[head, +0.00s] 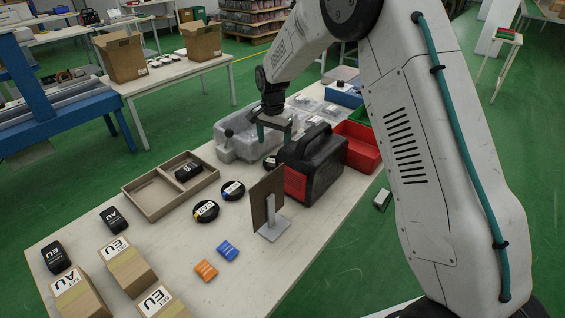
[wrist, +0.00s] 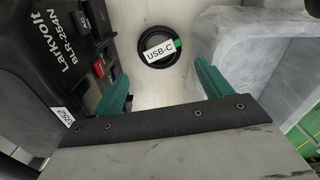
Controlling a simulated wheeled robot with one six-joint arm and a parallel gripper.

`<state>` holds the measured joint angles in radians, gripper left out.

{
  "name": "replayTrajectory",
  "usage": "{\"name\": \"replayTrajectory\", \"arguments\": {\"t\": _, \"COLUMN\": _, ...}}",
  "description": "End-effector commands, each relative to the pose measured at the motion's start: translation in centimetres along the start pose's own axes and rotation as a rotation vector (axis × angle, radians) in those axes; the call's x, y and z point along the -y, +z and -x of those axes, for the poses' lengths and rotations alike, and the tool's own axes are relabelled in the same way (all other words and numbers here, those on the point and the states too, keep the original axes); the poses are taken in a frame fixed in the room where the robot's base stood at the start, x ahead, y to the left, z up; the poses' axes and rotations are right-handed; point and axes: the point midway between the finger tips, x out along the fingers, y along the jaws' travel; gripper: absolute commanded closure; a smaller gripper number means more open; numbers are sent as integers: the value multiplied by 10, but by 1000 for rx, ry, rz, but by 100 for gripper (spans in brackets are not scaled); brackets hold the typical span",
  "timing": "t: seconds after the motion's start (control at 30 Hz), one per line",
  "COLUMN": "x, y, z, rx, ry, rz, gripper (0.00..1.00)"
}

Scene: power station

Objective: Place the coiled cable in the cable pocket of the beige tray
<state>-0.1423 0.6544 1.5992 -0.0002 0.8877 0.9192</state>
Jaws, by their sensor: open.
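The beige tray (head: 147,207) lies on the table, with a divider making two compartments. A black adapter (head: 187,171) sits in its far right compartment; the larger near left one is empty. A black coiled cable labelled USB-C (wrist: 160,62) lies on the table ahead of my gripper in the wrist view. It is partly hidden in the head view (head: 269,163), beside the black case. Two more black coils (head: 206,211) (head: 233,190) with white labels lie right of the tray. My gripper (head: 275,133) is open and empty, its green fingers (wrist: 162,90) apart, above the USB-C coil.
A black power station (head: 325,160) stands close on one side of my gripper, a grey translucent bin (head: 238,137) on the other. An upright brown panel on a stand (head: 266,205) is nearer. Boxes and adapters occupy the near left table.

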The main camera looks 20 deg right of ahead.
Motion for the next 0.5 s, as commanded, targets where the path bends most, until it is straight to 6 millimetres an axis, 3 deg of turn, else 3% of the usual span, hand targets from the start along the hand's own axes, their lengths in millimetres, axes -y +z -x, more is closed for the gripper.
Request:
{"name": "replayTrajectory", "arguments": {"t": 0.37, "x": 0, "y": 2, "z": -39, "rx": 2, "ry": 2, "rz": 0, "gripper": 23}}
{"name": "replayTrajectory", "arguments": {"t": 0.5, "x": 0, "y": 3, "z": -61, "rx": 3, "ry": 3, "rz": 1, "gripper": 23}}
